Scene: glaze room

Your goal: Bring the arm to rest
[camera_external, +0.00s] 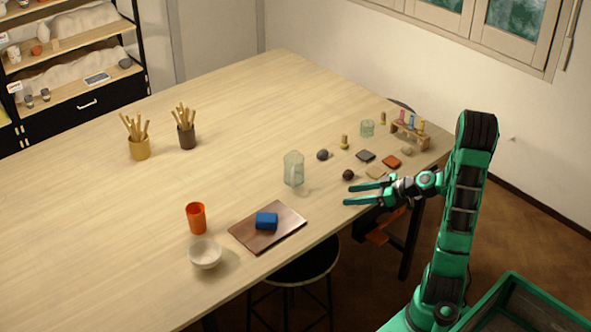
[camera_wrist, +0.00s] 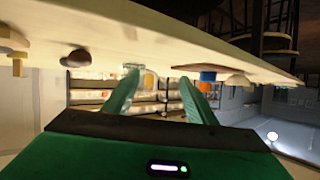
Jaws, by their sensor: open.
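My green arm stands at the right of the external view, beside the table, bent at the top with its forearm reaching left. My gripper (camera_external: 347,194) is open and empty near the table's right front edge. Its two green fingers point left, toward a clear glass pitcher (camera_external: 293,169), and are apart from it. In the wrist view my gripper (camera_wrist: 158,88) shows its two fingers spread, with nothing between them up close. The table (camera_wrist: 200,45) appears upside down across the top of that view.
A dark round lump (camera_external: 348,174) lies close behind the fingers. A brown board (camera_external: 285,234) bears a blue block (camera_external: 266,221). An orange cup (camera_external: 196,217) and white bowl (camera_external: 205,253) stand left of it. A black stool (camera_external: 303,267) stands by the edge. The table's left middle is clear.

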